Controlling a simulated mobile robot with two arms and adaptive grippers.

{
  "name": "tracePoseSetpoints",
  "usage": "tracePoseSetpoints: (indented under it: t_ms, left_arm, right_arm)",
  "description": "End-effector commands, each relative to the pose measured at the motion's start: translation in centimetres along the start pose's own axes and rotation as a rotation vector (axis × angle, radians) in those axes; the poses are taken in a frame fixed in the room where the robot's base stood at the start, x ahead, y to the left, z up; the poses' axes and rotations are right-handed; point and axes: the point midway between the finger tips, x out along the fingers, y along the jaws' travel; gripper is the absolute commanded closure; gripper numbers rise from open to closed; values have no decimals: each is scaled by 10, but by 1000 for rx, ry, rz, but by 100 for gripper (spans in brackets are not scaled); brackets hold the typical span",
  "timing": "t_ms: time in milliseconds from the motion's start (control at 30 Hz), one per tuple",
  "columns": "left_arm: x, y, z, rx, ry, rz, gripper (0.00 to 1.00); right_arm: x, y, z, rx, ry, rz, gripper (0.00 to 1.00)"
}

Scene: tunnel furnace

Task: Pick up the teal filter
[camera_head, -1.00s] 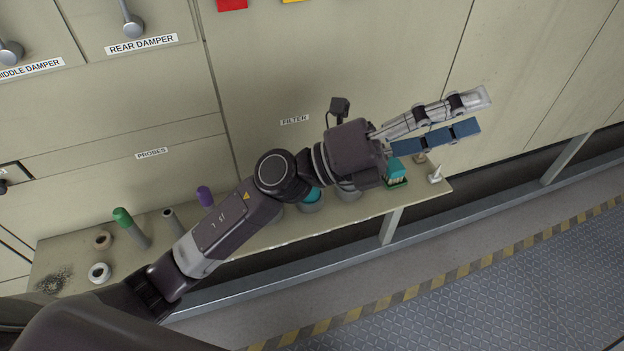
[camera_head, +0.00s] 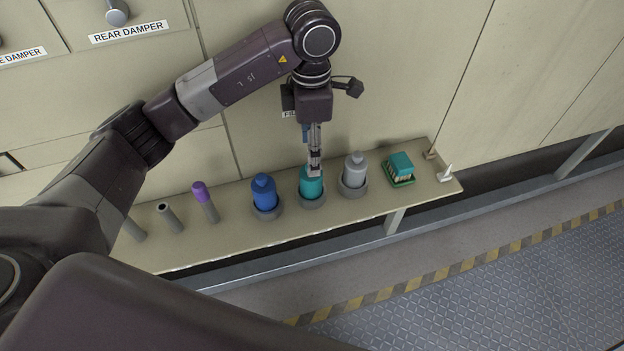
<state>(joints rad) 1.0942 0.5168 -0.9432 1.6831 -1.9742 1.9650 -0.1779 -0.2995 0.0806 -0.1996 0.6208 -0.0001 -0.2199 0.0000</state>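The teal filter (camera_head: 311,188) stands upright in a grey round holder (camera_head: 312,202) on the narrow shelf, between a blue filter (camera_head: 264,192) and a grey filter (camera_head: 354,171). My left gripper (camera_head: 314,171) points down right at the top of the teal filter. Its fingers cover the filter's top. I see the fingers nearly edge-on, so I cannot tell whether they are open or closed on it. My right gripper is not in view.
The shelf (camera_head: 240,238) also bears a teal-and-green brush-like block (camera_head: 399,168), small white pieces (camera_head: 446,173) at the right end, and a purple-capped probe (camera_head: 205,200) with grey tubes (camera_head: 169,216) at left. The cabinet wall rises behind. The striped floor edge (camera_head: 400,288) lies in front.

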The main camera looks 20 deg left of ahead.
Motion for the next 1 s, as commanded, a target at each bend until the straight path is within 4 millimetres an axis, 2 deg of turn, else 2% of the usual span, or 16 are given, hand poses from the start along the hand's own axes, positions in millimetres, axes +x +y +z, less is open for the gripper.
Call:
tracePoseSetpoints:
  t_ms: [267,367,500,800,1000]
  left_arm:
    - [29,-3,-1,1,1,-8,41]
    - [43,-4,-2,2,1,-9,41]
    - [62,-3,-1,2,-2,-6,41]
    - [70,-2,-1,3,-4,-3,41]
    - [69,-2,0,3,-4,-4,62]
  right_arm:
    - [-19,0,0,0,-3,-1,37]
    - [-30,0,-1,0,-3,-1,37]
    - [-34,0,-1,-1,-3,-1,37]
    - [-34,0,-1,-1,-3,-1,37]
    - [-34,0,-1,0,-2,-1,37]
